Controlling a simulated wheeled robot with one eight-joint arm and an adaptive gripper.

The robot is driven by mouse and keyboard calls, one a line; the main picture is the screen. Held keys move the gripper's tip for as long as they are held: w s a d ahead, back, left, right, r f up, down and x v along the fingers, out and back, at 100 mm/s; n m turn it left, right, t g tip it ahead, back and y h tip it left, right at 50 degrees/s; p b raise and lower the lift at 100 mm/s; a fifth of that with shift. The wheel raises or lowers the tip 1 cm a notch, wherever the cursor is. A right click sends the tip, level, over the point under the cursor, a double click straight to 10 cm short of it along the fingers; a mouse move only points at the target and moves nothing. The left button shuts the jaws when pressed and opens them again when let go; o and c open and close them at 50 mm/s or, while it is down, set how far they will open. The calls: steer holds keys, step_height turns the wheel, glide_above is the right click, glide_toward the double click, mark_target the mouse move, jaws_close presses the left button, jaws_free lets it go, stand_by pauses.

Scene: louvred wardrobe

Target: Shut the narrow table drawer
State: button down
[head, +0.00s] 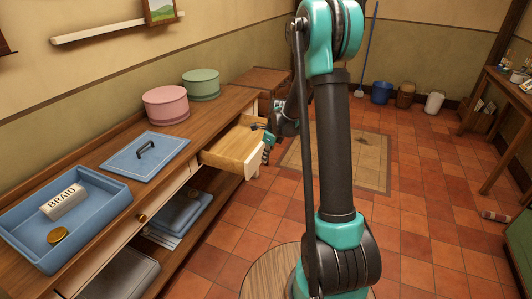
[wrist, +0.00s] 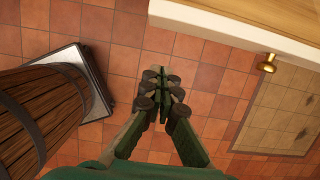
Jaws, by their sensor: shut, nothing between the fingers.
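The narrow table drawer (head: 228,160) stands pulled out from the long wooden table (head: 232,102), and its pale wooden inside shows in the head view. In the wrist view its cream front (wrist: 235,25) with a brass knob (wrist: 267,63) crosses the upper right. My gripper (head: 266,152) is at the drawer's outer end in the head view, partly hidden and small. In the wrist view my gripper (wrist: 162,92) is shut and empty, over the floor and apart from the drawer front. I cannot tell its exact distance from it.
A blue tray (head: 105,190), a blue lid (head: 170,155), a pink round box (head: 165,108) and a green one (head: 201,86) stand on the table. A wooden barrel (wrist: 40,110) is left of my gripper in the wrist view. The tiled floor and flat rug (head: 360,165) are clear.

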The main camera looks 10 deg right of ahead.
mark_target(254, 162)
steer(key=shift+w+a+f, duration=0.4)
steer(key=shift+a+f, duration=0.35)
steer(key=shift+w+a+f, duration=0.45)
steer(key=shift+a+f, duration=0.3)
steer(key=shift+w+a+f, duration=0.4)
steer(key=shift+a+f, duration=0.35)
steer(key=shift+a, duration=0.1)
steer(key=w+a, duration=0.4)
steer(key=a, duration=0.2)
steer(key=w+a, duration=0.4)
steer(key=a, duration=0.3)
steer(key=w+a, duration=0.4)
steer(key=a, duration=0.3)
steer(key=shift+a, duration=0.15)
